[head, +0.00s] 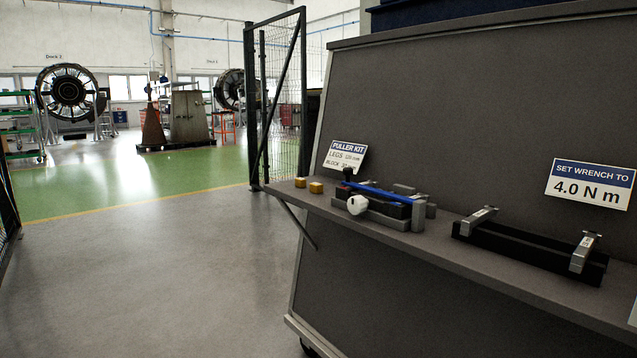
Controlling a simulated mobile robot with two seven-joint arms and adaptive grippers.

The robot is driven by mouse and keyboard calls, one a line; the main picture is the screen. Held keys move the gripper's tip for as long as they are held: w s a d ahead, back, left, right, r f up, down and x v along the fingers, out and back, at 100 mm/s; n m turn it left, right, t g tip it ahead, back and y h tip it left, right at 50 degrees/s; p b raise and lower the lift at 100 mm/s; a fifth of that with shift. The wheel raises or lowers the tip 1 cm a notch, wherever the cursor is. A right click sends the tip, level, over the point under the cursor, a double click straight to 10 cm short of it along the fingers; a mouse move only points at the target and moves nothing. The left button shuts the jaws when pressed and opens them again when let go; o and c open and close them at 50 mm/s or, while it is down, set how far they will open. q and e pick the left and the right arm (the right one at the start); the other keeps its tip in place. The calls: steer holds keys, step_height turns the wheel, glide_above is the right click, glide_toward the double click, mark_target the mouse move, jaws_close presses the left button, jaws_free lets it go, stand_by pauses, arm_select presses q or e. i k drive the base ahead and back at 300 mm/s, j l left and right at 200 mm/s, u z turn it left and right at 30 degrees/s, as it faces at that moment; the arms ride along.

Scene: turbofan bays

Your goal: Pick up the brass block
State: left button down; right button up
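Two small brass-coloured blocks sit close together at the far left end of the grey shelf (456,258) in the head view. One block (300,183) is nearer the shelf's left tip, and the other block (316,188) is just to its right. A narrow gap seems to part them. Both look alike, and I cannot tell which one the task means. Neither of my grippers shows in the view.
Right of the blocks stands a puller kit with a blue bar (372,192) and a white knob (357,205). Further right is a black holder (528,252) with metal clamps. Signs (346,157) lean behind. A mesh fence (280,95) stands behind the shelf's left end. Floor (150,270) at left is clear.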

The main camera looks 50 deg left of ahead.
mark_target(316, 188)
steer(key=i+j+u, duration=0.4)
steer(key=i+j, duration=0.45)
steer(key=j, duration=0.55)
steer(key=i+j+u, duration=0.45)
steer(key=i+j, duration=0.5)
steer(key=j, duration=0.15)
